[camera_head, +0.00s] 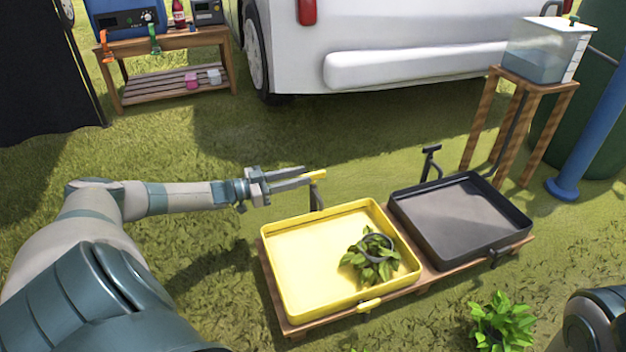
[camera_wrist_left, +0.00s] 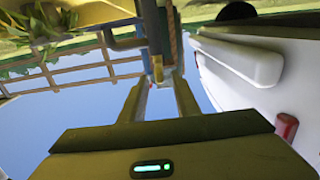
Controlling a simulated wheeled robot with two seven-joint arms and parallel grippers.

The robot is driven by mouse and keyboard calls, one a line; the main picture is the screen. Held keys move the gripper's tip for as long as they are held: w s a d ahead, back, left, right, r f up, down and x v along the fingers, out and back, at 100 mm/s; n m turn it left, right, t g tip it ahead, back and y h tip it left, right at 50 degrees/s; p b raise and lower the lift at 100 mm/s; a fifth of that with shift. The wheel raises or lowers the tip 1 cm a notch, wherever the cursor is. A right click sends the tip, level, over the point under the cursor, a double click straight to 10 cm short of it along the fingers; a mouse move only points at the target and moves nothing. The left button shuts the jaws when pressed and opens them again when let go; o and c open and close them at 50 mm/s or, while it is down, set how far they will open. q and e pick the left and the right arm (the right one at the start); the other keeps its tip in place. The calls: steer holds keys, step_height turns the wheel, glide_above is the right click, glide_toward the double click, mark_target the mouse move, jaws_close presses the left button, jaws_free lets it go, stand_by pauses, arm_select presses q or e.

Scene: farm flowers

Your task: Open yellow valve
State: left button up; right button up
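The yellow valve (camera_head: 317,175) is a small yellow handle on top of a dark upright pipe at the back edge of the yellow tray (camera_head: 290,255). My left gripper (camera_head: 308,175) reaches it from the left, with its fingertips at the handle. In the left wrist view the yellow valve (camera_wrist_left: 157,70) shows between the tips of my left gripper (camera_wrist_left: 158,84), a finger on each side. The fingers stand apart, and I cannot see clear contact. My right gripper is out of view.
A leafy plant (camera_head: 370,257) sits in the yellow tray. A dark tray (camera_head: 460,215) with a black valve (camera_head: 431,150) is to its right. A water tank (camera_head: 545,50) stands on a wooden stand behind. Another plant (camera_head: 502,322) is on the grass in front.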

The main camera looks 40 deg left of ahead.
mark_target(313, 173)
arm_select(q)
steer(key=shift+b+x, duration=0.95)
steer(key=shift+x, duration=1.55)
jaws_close()
